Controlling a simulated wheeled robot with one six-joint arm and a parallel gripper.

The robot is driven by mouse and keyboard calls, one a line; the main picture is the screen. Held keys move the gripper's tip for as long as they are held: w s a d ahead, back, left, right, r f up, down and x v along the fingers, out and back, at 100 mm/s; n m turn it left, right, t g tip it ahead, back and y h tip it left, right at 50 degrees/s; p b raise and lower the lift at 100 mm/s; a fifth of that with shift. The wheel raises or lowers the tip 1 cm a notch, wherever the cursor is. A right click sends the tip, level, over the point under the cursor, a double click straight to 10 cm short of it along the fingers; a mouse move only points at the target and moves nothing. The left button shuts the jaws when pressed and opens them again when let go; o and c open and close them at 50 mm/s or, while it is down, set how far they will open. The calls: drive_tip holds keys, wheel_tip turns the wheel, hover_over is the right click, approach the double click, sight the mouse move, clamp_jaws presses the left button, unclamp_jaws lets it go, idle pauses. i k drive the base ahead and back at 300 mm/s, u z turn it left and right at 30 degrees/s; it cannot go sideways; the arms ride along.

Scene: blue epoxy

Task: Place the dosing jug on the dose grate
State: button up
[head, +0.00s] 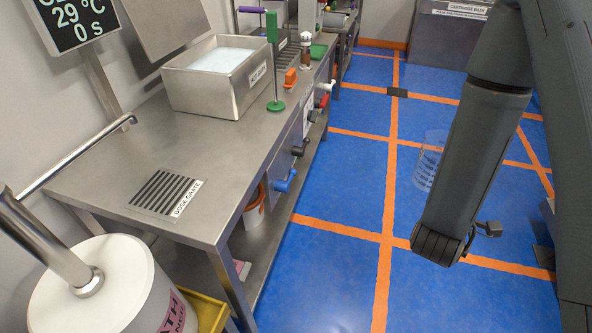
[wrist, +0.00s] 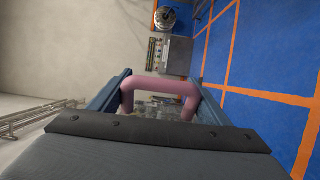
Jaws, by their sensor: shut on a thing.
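The dosing jug (head: 429,160) is clear with blue measuring marks. In the head view it shows beside my arm, over the blue floor and right of the bench, partly hidden by the arm. In the wrist view its pink handle (wrist: 160,86) lies between the fingers of my gripper (wrist: 158,92), which is shut on it. The gripper itself is hidden behind my arm in the head view. The dose grate (head: 166,191) is a dark slotted patch with a label at the near end of the steel bench. Nothing stands on it.
A steel bath (head: 215,78) stands on the bench (head: 120,160) behind the grate, with a green stand (head: 274,75) and an orange block (head: 290,78) nearby. A bent pipe (head: 80,152) runs along the left edge. A white drum (head: 100,285) stands at the near left.

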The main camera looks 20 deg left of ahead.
sight(176, 189)
drive_tip(key=k, duration=0.5)
drive_tip(key=u, duration=0.85)
drive_tip(key=i, duration=0.5)
drive_tip(key=u, duration=0.05)
